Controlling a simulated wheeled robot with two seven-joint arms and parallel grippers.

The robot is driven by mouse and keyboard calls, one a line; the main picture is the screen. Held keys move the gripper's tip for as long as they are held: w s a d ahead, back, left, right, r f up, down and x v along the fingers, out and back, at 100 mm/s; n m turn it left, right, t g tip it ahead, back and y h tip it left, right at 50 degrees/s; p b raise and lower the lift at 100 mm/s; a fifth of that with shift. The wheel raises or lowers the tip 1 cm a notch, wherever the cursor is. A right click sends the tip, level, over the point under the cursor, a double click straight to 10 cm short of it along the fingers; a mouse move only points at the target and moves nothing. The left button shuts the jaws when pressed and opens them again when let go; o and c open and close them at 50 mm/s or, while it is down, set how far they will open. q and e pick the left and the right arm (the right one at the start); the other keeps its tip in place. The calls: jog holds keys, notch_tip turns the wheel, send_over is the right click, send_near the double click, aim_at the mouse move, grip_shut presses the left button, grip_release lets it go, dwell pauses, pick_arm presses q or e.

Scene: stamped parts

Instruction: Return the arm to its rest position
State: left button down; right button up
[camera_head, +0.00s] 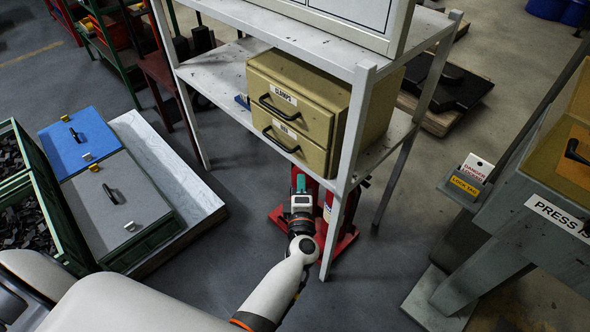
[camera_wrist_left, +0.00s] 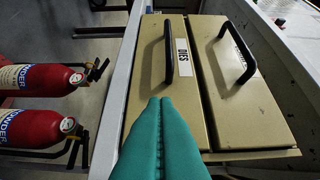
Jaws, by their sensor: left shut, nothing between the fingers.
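My left arm reaches up from the bottom of the head view to the shelf unit. My left gripper (camera_head: 300,183) is in front of and below the tan two-drawer cabinet (camera_head: 345,134). In the left wrist view its teal fingers (camera_wrist_left: 160,101) are pressed together and empty, pointing at the cabinet front by the DIES drawer (camera_wrist_left: 160,70). I cannot tell whether the fingertips touch the drawer. The CLAMPS drawer (camera_head: 290,103) and the DIES drawer both look closed. My right gripper is not in view.
The shelf post (camera_head: 351,150) stands just right of my gripper. Red fire extinguishers (camera_wrist_left: 38,128) on a red stand (camera_head: 343,245) are close by it. A blue-lidded box (camera_head: 80,142) and green bins of dark parts stand left; a press (camera_head: 480,255) stands right.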

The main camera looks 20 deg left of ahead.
pick_arm(q)
jog(key=s+d+f+m+g+h+p, duration=0.1)
jog(key=s+d+f+m+g+h, duration=0.15)
jog(key=s+f+m, duration=0.45)
jog(key=s+d+f+m+g+h+p, duration=0.1)
jog(key=s+f+m+h, duration=0.25)
jog(key=f, duration=0.65)
jog(key=s+d+f+m+g+h, duration=0.2)
jog(key=s+f+m, duration=0.35)
jog(key=f, duration=0.25)
jog(key=s+a+f+m+g, duration=0.3)
jog(key=s+f, duration=0.1)
jog(key=s, duration=0.6)
jog(key=s+a+f+m+g+p, duration=0.1)
jog(key=s+a+f+m+g, duration=0.2)
jog(key=s, duration=0.7)
jog(key=s+a+f+m+g+y+p, duration=0.1)
jog(key=s+a+f+m+g, duration=0.1)
jog(key=s+f, duration=0.4)
jog(key=s+a+g, duration=0.1)
jog(key=s+g, duration=0.1)
jog(key=s, duration=0.2)
jog(key=shift+s+a+m, duration=0.35)
jog(key=shift+s+m, duration=0.05)
